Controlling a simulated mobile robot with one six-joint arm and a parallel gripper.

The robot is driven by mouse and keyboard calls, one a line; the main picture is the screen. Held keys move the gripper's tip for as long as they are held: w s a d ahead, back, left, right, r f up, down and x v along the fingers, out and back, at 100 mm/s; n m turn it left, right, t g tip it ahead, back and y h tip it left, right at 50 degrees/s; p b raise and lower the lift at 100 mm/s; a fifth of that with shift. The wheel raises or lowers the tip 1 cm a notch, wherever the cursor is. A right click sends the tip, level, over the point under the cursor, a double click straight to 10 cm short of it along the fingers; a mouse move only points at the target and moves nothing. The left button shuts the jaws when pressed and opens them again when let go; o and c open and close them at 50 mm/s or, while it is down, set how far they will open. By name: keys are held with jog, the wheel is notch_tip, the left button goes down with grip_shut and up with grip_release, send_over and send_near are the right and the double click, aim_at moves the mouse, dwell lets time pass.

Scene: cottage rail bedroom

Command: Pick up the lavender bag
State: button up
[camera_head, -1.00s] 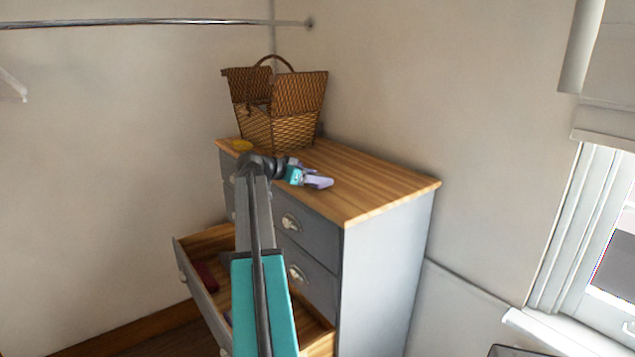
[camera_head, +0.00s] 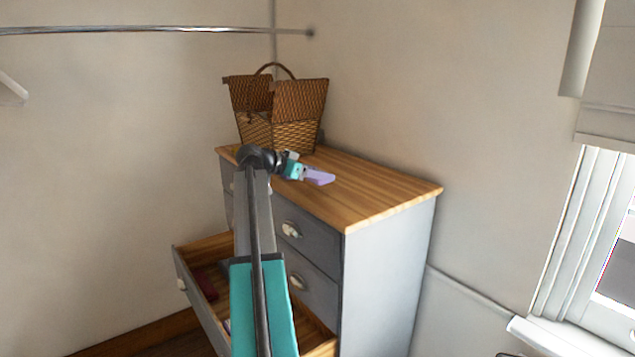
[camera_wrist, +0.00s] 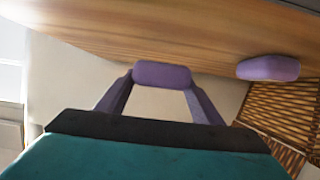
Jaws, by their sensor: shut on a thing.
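A purple, pillow-shaped lavender bag (camera_wrist: 162,75) sits between the fingertips of my gripper (camera_head: 306,174) in the wrist view. The gripper is shut on it. In the head view the purple bag (camera_head: 320,177) shows at the gripper's tip, over the wooden dresser top. I cannot tell whether it touches the wood. A second purple bag (camera_wrist: 268,67) lies apart at the right of the wrist view, near the wicker; I cannot make it out separately in the head view.
A wicker basket (camera_head: 292,137) with raised lids stands at the dresser's (camera_head: 385,188) back corner. A lower drawer (camera_head: 205,310) is open, with a dark red thing (camera_head: 205,280) inside. The right part of the top is clear. Walls stand behind and left; a window is right.

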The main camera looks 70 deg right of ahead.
jog(key=s+a+b, duration=0.1)
jog(key=s+a, duration=0.1)
jog(key=a, duration=0.2)
jog(key=s+a+b, duration=0.2)
jog(key=a, duration=0.2)
jog(key=s+a+r+b, duration=0.1)
jog(key=s+a, duration=0.1)
jog(key=a, duration=0.3)
jog(key=shift+s+r, duration=0.1)
jog(key=shift+s, duration=0.15)
jog(key=shift+s+a+r+b, duration=0.2)
jog(key=shift+s+a+b, duration=0.2)
jog(key=shift+a, duration=0.25)
